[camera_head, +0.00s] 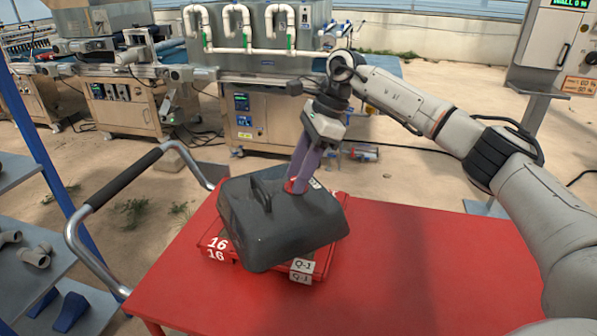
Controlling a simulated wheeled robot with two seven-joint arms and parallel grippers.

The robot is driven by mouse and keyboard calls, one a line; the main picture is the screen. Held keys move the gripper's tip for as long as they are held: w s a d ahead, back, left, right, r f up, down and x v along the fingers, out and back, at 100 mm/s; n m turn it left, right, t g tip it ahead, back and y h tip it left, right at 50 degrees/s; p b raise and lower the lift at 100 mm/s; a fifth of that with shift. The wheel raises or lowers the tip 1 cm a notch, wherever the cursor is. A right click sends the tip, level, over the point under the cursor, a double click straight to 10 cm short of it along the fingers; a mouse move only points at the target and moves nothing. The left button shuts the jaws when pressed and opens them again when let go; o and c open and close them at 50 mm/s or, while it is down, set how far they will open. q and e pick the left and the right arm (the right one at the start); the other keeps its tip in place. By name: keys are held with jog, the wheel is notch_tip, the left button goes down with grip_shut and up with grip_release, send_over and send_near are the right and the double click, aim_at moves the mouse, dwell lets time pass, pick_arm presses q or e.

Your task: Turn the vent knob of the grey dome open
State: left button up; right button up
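The grey dome (255,222) is a dark, boxy cover with a raised handle on top. It sits on stacked red trays (322,262) and looks turned at an angle to them. A small red vent knob (291,186) is on the dome's top, towards its far right side. My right gripper (297,184) points down at the knob from above, with its purple fingertips at the knob and partly hiding it. The fingers are close together, but I cannot tell whether they grip the knob. The knob's setting cannot be read. My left gripper is out of view.
The trays lie on a red cart top (420,265), which is clear to the right and in front. A cart handle (120,180) rises at the left. A shelf (35,275) with grey pipe fittings stands further left. Machines stand behind.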

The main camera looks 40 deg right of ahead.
grip_shut()
jog(key=shift+m, duration=0.3)
jog(key=m+t, duration=0.1)
jog(key=m, duration=0.2)
jog(key=shift+s+h+p, duration=0.1)
jog(key=shift+h+p, duration=0.2)
jog(key=m+t+h, duration=0.1)
jog(key=m, duration=0.4)
jog(key=shift+a+m+t+h, duration=0.15)
jog(key=shift+m+t+h, duration=0.25)
jog(key=m+h, duration=0.1)
jog(key=m, duration=0.3)
jog(key=shift+a+m+h, duration=0.15)
jog(key=shift+m+h, duration=0.15)
jog(key=shift+h, duration=0.1)
jog(key=shift+m+h+b, duration=0.55)
jog(key=shift+m+h, duration=0.25)
jog(key=shift+m, duration=1.2)
